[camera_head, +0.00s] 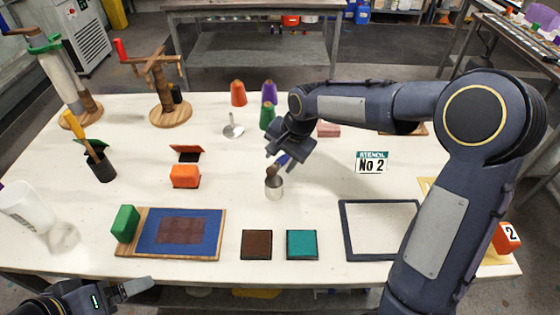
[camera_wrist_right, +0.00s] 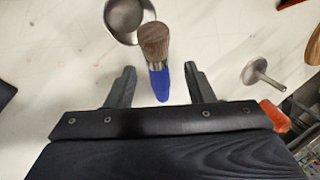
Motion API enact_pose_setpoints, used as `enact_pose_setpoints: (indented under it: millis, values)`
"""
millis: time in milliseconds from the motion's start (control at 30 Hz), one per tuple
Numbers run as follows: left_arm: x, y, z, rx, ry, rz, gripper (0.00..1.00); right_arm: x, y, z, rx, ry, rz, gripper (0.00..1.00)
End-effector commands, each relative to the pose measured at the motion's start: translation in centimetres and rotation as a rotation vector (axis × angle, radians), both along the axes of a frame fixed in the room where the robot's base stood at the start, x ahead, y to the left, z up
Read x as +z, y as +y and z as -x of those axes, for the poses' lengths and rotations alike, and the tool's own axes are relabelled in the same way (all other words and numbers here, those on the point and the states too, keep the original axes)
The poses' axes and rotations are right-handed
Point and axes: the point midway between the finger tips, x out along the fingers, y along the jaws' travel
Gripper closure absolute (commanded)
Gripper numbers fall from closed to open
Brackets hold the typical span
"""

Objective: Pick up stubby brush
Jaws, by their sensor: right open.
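The stubby brush (camera_head: 271,171) has brown bristles and a blue handle. In the head view it is at the mouth of a small metal cup (camera_head: 274,189), with its handle slanting up toward my right gripper (camera_head: 281,158). In the right wrist view the brush (camera_wrist_right: 155,46) shows beside the round metal cup (camera_wrist_right: 124,17), bristles overlapping the cup's edge. Its blue handle lies between the spread fingers of my right gripper (camera_wrist_right: 160,80), with gaps on both sides. My left gripper (camera_head: 135,289) is at the bottom left, only partly in view.
A blue mat on a board (camera_head: 217,247), a brown pad (camera_head: 256,244), a teal pad (camera_head: 301,244) and a black frame (camera_head: 344,230) line the table's front. An orange block (camera_head: 184,176) stands left of the cup. A metal funnel-like piece (camera_head: 232,131) and colored cones are behind.

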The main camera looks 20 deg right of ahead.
Motion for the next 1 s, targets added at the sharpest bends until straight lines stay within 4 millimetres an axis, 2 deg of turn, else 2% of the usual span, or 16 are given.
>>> enact_pose_setpoints:
  millis: [100,200,467,833,1000]
  values:
    - [0.4,0.0,0.0,0.000,0.000,0.000,0.06,-1.8,0.1,-0.4,0.002,0.005,0.001,0.52]
    - [0.5,0.0,0.0,0.000,0.000,0.000,0.06,-2.7,0.3,-0.7,0.002,0.003,0.000,0.52]
    - [0.4,0.0,0.0,0.000,0.000,0.000,0.06,-3.0,0.4,-0.7,0.000,0.000,0.000,0.52]
    - [0.4,0.0,0.0,0.000,0.000,0.000,0.06,-2.9,0.4,-0.7,0.001,0.000,0.000,0.99]
    - [0.4,0.0,0.0,0.000,0.000,0.000,0.06,-2.9,0.4,-0.7,0.001,0.000,0.000,1.00]
